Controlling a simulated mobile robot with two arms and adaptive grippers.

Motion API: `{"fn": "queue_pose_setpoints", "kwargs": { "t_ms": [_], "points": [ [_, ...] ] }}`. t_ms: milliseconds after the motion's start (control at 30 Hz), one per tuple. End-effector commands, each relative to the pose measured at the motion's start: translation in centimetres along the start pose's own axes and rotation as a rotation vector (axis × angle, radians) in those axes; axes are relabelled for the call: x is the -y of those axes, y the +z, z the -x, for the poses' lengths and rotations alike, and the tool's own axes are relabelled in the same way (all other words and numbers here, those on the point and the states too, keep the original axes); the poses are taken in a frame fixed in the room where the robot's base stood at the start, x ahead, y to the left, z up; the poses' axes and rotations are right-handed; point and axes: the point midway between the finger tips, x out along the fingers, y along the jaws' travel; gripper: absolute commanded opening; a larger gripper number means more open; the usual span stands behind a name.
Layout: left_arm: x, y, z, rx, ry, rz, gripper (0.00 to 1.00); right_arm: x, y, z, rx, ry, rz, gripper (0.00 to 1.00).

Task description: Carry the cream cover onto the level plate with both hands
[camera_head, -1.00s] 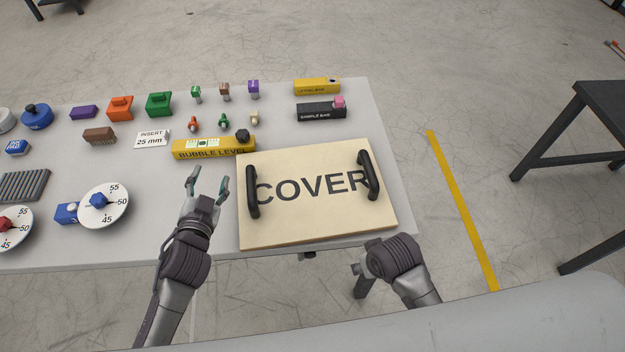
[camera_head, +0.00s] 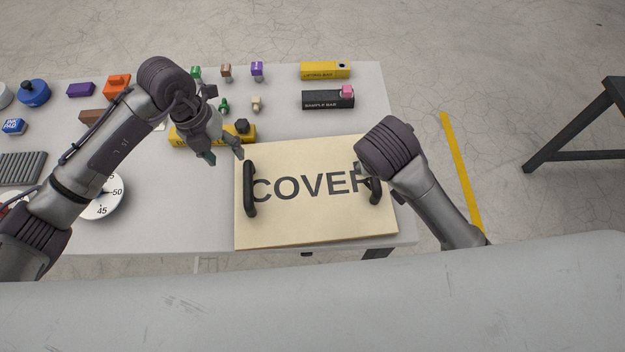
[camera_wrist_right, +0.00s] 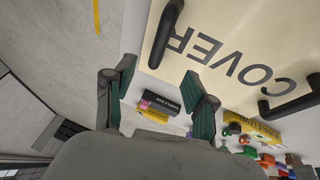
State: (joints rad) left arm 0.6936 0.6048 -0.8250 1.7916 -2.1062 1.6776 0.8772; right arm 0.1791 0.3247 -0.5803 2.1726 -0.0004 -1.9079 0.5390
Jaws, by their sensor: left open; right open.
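The cream cover (camera_head: 310,225) lies flat on the grey table, lettered COVER, with a black handle at each side. My left gripper (camera_head: 223,155) is open and empty, above the table just up and left of the left handle (camera_head: 249,190). My right gripper is largely hidden by its wrist in the head view, over the right handle (camera_head: 376,190). In the right wrist view the right gripper (camera_wrist_right: 162,78) is open, with the right handle (camera_wrist_right: 166,35) ahead between its fingers; I cannot tell whether they touch. I cannot make out a level plate.
The yellow bubble level (camera_head: 184,138) is partly behind my left gripper. A black sample bar (camera_head: 320,101) and a yellow lifting bar (camera_head: 318,71) lie behind the cover. Several small coloured blocks and a dial (camera_head: 103,204) fill the left side. The table's front edge is close to the cover.

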Motion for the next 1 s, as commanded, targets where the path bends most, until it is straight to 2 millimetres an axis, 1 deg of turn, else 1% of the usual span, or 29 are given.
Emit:
{"fn": "queue_pose_setpoints", "kwargs": {
  "t_ms": [233, 367, 467, 800, 900, 1000],
  "points": [
    [0.1, -0.1, -0.2, -0.002, -0.005, -0.001, 0.56, 0.0, 0.0, -0.2, 0.001, 0.0, 0.001, 0.56],
    [0.2, -0.1, -1.3, -0.005, -0.007, -0.001, 0.56, 0.0, 0.0, -1.2, 0.002, 0.001, 0.001, 0.56],
    [0.2, -0.2, -2.9, -0.006, -0.008, -0.001, 0.56, -0.1, 0.1, -2.8, 0.005, 0.003, 0.002, 0.56],
    [0.3, -0.2, -9.6, -0.006, -0.009, -0.001, 0.56, -0.1, 0.1, -9.5, 0.003, 0.002, 0.001, 0.56],
    [0.3, -0.2, -11.2, -0.005, -0.009, -0.001, 0.56, -0.1, 0.1, -11.1, 0.003, 0.002, 0.001, 0.56],
    [0.3, -0.1, -12.5, -0.004, -0.008, -0.001, 0.56, 0.0, 0.1, -12.4, 0.002, 0.001, 0.002, 0.56]
  ]
}}
